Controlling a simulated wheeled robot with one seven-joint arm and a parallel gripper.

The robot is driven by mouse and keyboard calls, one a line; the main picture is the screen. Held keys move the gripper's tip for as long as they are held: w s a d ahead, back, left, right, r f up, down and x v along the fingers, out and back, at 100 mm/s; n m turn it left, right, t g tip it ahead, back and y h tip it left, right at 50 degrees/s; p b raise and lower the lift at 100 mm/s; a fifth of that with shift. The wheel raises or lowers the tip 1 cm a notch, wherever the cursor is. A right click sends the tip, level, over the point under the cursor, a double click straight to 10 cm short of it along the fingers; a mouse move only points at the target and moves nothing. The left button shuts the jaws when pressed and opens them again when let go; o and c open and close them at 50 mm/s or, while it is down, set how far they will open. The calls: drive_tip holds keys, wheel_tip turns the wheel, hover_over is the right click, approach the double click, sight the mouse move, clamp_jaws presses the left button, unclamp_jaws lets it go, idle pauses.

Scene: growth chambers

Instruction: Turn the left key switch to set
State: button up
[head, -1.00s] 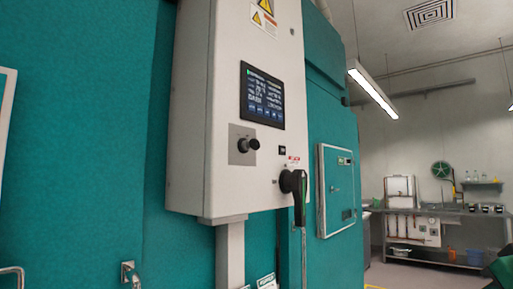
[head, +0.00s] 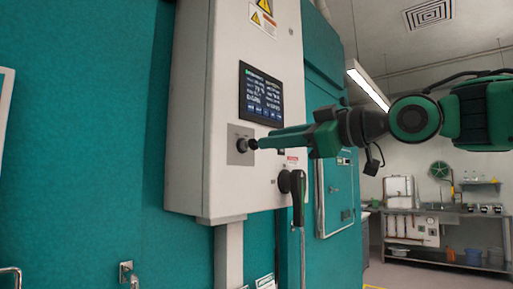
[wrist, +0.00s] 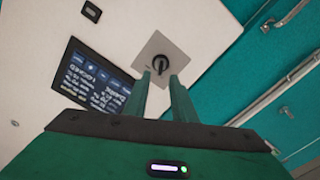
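The key switch (head: 243,144) is a black key or knob on a square grey plate, on the front of the white control box, below the screen. It also shows in the wrist view (wrist: 160,63), just beyond and between my fingertips. My gripper (head: 256,143) reaches in from the right in the head view, its tips at the switch and partly covering it. In the wrist view my gripper (wrist: 161,76) has its two green fingers apart, with a gap on each side of the key. I cannot tell whether a finger touches it.
The white control box (head: 190,120) carries a dark touchscreen (head: 261,94) above the switch and a large black rotary handle (head: 297,186) at lower right. Teal chamber walls (head: 90,120) flank the box. A steel bench (head: 440,214) stands far back right.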

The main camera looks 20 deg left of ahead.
sight(253, 140)
drive_tip(key=x, duration=0.6)
drive_tip(key=shift+w+a, duration=0.15)
drive_tip(key=shift+a, duration=0.15)
drive_tip(key=shift+c, duration=0.7)
clamp_jaws()
